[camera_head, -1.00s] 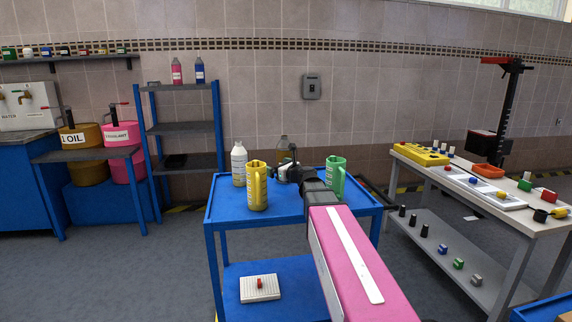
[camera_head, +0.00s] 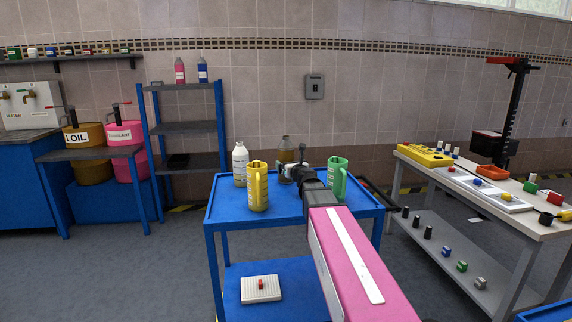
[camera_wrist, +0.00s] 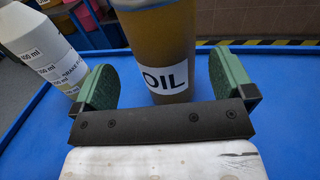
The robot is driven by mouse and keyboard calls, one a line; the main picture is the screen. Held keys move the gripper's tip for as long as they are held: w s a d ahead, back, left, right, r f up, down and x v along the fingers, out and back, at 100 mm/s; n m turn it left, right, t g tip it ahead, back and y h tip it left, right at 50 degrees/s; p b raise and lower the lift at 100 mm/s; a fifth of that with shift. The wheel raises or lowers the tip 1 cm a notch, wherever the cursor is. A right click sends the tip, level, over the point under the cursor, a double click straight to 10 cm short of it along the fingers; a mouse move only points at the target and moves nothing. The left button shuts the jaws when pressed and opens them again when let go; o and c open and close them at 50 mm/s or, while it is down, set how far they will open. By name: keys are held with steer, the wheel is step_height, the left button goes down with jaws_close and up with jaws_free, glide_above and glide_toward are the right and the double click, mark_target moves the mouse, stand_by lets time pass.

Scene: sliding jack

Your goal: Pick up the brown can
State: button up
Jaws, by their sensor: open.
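The brown can (camera_wrist: 162,40), a brown cylinder with a white OIL label, stands upright on the blue cart top (camera_wrist: 40,135) in the wrist view. In the head view, a brown bottle (camera_head: 285,147) stands at the back of the blue cart, partly hidden by my gripper (camera_head: 299,165). In the wrist view my gripper (camera_wrist: 164,80) is open, with its green-padded fingers on either side of the can. Gaps show between the can and both pads. The can's top is out of the wrist view.
A white bottle (camera_head: 240,164) stands left of the can, close to my left finger in the wrist view. A yellow jug (camera_head: 257,188) and a green jug (camera_head: 337,177) stand on the cart. A brown OIL container (camera_head: 84,138) is at far left.

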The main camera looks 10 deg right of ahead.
mark_target(286, 160)
steer(key=shift+w+a+f, duration=0.1)
steer(key=shift+w+a, duration=0.1)
steer(key=shift+w, duration=1.3)
steer(key=shift+w+a+f, duration=0.1)
steer(key=shift+w+a, duration=0.1)
steer(key=shift+w, duration=1.3)
steer(key=shift+r, duration=0.1)
steer(key=c, duration=1.2)
